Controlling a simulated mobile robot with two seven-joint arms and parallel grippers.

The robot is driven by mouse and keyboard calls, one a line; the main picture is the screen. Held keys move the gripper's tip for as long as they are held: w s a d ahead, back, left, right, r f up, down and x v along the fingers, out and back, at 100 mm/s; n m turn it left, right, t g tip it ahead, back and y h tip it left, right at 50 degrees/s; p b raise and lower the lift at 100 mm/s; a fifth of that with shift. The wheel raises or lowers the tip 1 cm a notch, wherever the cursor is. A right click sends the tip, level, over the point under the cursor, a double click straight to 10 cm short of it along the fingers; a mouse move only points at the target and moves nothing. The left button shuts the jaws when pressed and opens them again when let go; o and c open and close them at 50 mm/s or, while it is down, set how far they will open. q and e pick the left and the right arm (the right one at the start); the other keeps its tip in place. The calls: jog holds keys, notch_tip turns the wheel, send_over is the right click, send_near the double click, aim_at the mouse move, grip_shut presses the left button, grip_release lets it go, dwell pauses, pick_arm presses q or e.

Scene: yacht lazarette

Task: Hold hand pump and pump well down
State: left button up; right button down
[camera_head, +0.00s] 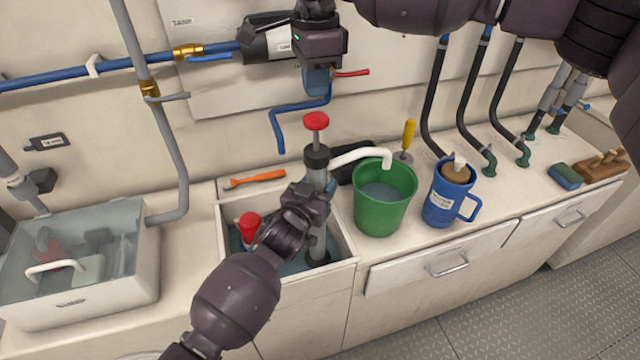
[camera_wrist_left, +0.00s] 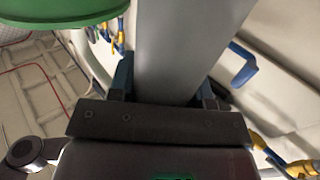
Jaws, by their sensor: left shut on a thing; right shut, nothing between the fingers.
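The hand pump (camera_head: 317,178) is a grey upright tube with a black collar and a red knob (camera_head: 316,121) on top. Its foot stands in the well (camera_head: 349,252), an open white-walled box with dark water. The white spout (camera_head: 362,154) reaches over the green bucket (camera_head: 382,216), which holds some liquid. My left gripper (camera_head: 319,190) is shut on the pump tube below the collar. In the left wrist view the grey tube (camera_wrist_left: 185,45) passes between the fingers. My right gripper (camera_head: 318,78) is shut and empty, above the red knob and apart from it.
A red-capped item (camera_head: 249,224) stands in the well. A blue mug (camera_head: 441,201) stands right of the bucket. An orange-handled tool (camera_head: 257,179) lies behind the well. Black hoses (camera_head: 468,105) rise at the right.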

jog(key=shift+r, duration=0.35)
pick_arm(q)
jog(key=o, duration=1.2)
